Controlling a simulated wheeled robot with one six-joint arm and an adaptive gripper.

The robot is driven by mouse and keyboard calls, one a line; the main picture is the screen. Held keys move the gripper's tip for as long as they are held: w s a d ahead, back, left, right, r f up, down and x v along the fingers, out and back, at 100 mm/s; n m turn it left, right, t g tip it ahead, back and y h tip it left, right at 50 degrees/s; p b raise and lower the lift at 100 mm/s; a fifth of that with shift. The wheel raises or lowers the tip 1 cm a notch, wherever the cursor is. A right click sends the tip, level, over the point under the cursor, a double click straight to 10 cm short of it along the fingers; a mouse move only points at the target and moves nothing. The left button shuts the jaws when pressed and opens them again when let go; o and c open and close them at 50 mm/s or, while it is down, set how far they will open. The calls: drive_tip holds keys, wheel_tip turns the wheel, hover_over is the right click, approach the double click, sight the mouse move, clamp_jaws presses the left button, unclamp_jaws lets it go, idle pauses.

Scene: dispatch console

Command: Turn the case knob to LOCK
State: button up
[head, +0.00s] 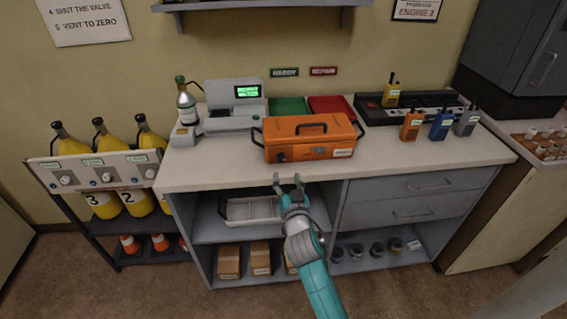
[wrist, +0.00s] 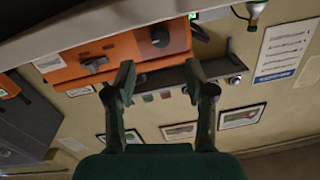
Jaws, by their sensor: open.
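The orange case (head: 309,139) sits closed on the counter, with a dark handle on its lid. Its dark round knob (head: 281,157) is on the left part of the front face. The knob also shows in the wrist view (wrist: 160,37), where the scene appears upside down. I cannot read its markings or setting. My gripper (head: 290,180) is open and empty, at the counter's front edge and apart from the case and knob. In the wrist view, its two fingers (wrist: 158,78) point toward the case side, with nothing between them.
The counter (head: 210,177) has free room in front of the case. A grey console with a green screen (head: 234,100) stands behind left, and several radios (head: 411,124) stand to the right. A white tray (head: 252,210) is on the shelf below.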

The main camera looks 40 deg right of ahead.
sight(282, 160)
drive_tip(key=x, duration=0.7)
drive_tip(key=shift+w+d, duration=0.2)
drive_tip(key=shift+w, duration=0.15)
clamp_jaws()
